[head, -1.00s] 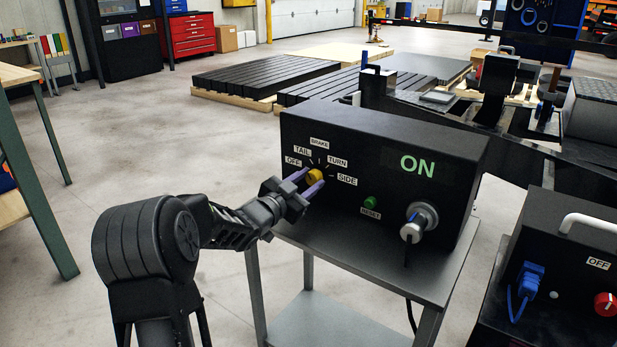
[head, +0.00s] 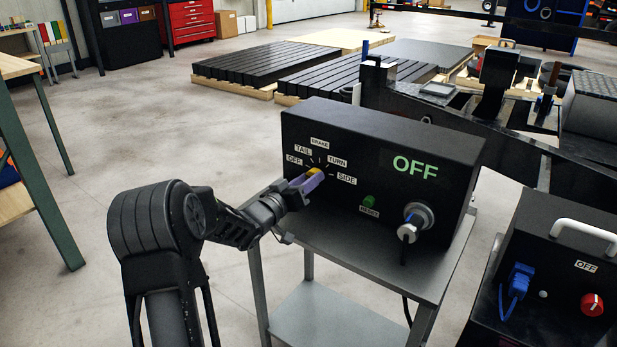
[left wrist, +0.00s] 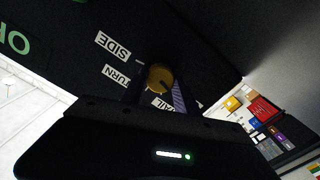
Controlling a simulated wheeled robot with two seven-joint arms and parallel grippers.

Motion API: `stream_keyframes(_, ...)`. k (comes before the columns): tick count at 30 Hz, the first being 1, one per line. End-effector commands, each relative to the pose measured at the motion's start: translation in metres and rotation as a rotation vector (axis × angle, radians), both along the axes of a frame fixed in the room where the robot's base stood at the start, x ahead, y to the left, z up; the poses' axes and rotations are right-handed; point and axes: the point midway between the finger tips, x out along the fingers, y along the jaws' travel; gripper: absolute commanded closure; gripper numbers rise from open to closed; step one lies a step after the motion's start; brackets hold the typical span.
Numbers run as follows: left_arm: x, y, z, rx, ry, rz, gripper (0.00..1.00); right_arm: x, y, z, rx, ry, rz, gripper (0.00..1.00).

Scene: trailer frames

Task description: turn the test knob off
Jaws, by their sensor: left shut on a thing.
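The black test box (head: 375,130) stands on a grey metal cart. Its yellow test knob (head: 315,171) sits amid labels OFF, TAIL, BRAKE, TURN and SIDE, and is partly covered by my fingers. The green display (head: 415,167) reads OFF. My left gripper (head: 306,184), with purple finger pads, is shut on the knob. In the left wrist view the knob (left wrist: 158,78) lies between the fingers, near the SIDE and TURN labels. The knob's exact pointing direction is hard to tell. My right gripper is not in view.
A green RESET button (head: 369,200) and a silver connector (head: 414,219) are on the same panel, right of the knob. A second black box (head: 560,262) with a red knob stands at lower right.

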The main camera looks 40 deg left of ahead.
Motion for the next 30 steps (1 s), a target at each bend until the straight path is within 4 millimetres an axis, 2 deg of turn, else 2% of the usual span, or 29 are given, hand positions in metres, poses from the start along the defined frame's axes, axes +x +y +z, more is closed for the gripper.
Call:
stream_keyframes(16, 0.0002, 0.0001, 0.0, -0.043, -0.002, 0.0, 1.0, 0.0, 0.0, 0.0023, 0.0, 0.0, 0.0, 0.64)
stream_keyframes(17, 0.0002, 0.0001, 0.0, -0.043, -0.002, 0.0, 0.63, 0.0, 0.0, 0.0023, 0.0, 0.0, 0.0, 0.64)
stream_keyframes(24, 0.0001, 0.0001, 0.0, -0.041, -0.001, 0.0, 0.43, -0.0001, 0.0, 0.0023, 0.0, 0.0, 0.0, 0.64)
stream_keyframes(30, 0.0001, 0.0001, 0.0, -0.04, -0.001, 0.0, 0.42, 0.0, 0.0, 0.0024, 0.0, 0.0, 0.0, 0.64)
